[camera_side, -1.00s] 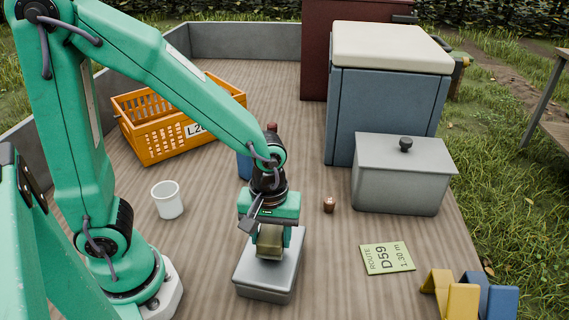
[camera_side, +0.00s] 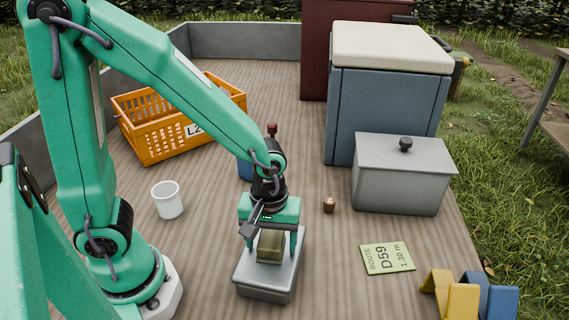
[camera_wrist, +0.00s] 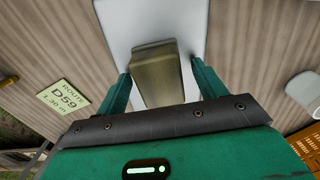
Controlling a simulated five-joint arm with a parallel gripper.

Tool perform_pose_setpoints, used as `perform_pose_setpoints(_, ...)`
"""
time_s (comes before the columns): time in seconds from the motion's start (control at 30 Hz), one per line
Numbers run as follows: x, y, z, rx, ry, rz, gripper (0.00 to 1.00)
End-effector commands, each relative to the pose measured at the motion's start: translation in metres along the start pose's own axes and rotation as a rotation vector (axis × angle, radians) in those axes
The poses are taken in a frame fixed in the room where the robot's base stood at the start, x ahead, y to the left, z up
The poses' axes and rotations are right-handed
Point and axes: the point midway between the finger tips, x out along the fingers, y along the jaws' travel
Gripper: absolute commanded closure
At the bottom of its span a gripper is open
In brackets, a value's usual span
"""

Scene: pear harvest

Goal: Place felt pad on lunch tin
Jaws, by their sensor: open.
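The felt pad (camera_side: 270,246) is an olive, block-like piece resting on the lid of the grey lunch tin (camera_side: 268,284). In the wrist view the pad (camera_wrist: 158,75) lies over the pale lid (camera_wrist: 112,20), near its middle. My gripper (camera_side: 272,250) is open, with one green finger on each side of the pad. In the wrist view a gap shows between the pad and each finger. The underside of the pad is hidden.
A white cup (camera_side: 168,200) and an orange crate (camera_side: 157,145) stand to the left. A small brown object (camera_side: 329,205), a grey lidded box (camera_side: 398,185) and a green route card (camera_side: 387,258) are to the right. Yellow and blue stands (camera_side: 468,296) sit front right.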

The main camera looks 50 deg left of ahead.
Motion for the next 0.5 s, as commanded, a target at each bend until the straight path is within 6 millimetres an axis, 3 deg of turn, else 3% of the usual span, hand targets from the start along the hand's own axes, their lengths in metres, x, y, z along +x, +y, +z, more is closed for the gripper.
perform_pose_setpoints(0.27, -0.008, 0.001, 0.0, 0.0, 0.001, 0.002, 0.3)
perform_pose_setpoints(0.5, -0.032, 0.001, 0.0, 0.0, 0.002, 0.004, 0.3)
